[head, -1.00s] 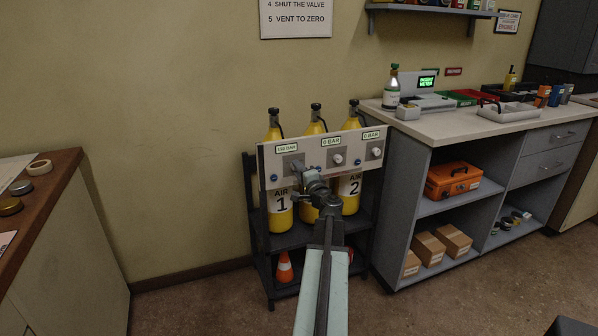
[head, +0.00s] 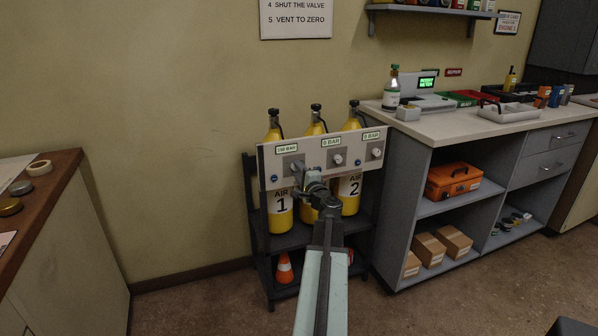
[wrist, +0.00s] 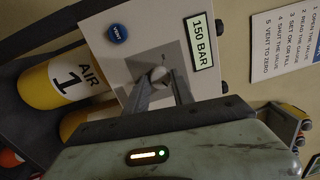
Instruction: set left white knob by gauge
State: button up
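The left white knob (wrist: 158,75) sits on a grey square plate on the white panel (head: 312,166). In the wrist view its round face shows between my gripper's two fingertips (wrist: 160,80), which close on its sides. In the head view my gripper (head: 299,167) reaches the left part of the panel and hides most of this knob. The left gauge (wrist: 201,43) beside the knob reads 150 BAR in the wrist view; it also shows in the head view (head: 287,149).
Two more white knobs, a middle one (head: 338,159) and a right one (head: 377,153), sit under gauges reading 0 BAR. A blue vent button (wrist: 117,33) is near the left knob. Yellow cylinders (head: 279,215) stand behind the panel. A counter (head: 470,123) is at right.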

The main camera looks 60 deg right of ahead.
jog(key=o, duration=0.3)
jog(key=shift+s, duration=0.1)
jog(key=v, duration=0.7)
jog(key=shift+s+a, duration=0.2)
jog(key=shift+s, duration=0.15)
jog(key=shift+f, duration=0.1)
